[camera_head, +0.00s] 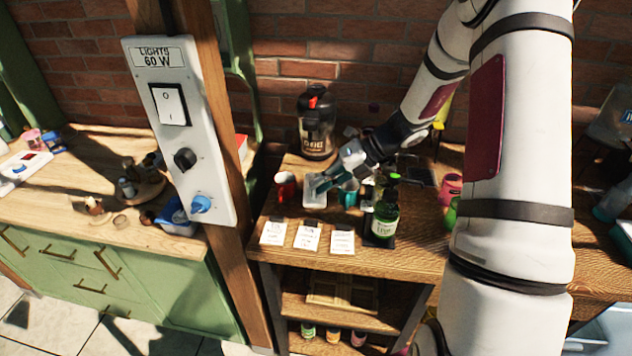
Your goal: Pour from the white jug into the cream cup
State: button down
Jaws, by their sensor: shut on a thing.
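My gripper (323,183) reaches in from the upper right, low over the wooden table. Its fingers are shut on a pale, open-topped vessel (311,201), which I take to be the white jug. The fingers cover part of it, and its tilt is hard to tell at this size. It is just right of a red mug (286,186). I cannot make out the cream cup; it may be hidden behind the gripper or arm.
A teal cup (347,195) and a green bottle (385,215) stand close on the right. A large black jar (316,125) stands behind. Several white cards (307,237) lie in front. A wooden post with a switch panel (178,130) rises on the left.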

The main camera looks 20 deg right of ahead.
jog(key=shift+r, duration=0.1)
jog(key=shift+s+a+p, duration=0.1)
jog(key=shift+s+p, duration=0.15)
jog(key=shift+p, duration=0.05)
jog(key=s+a+f+n+t+h+p, duration=0.2)
jog(key=s+a+f+n+t+p, duration=0.1)
jog(key=s+f+t+p, duration=0.1)
jog(key=shift+s+n+t+p, duration=0.4)
jog(key=shift+s+t+p, duration=0.15)
jog(key=shift+s+t, duration=0.15)
dwell(0.7)
jog(key=shift+a, duration=0.1)
dwell(1.6)
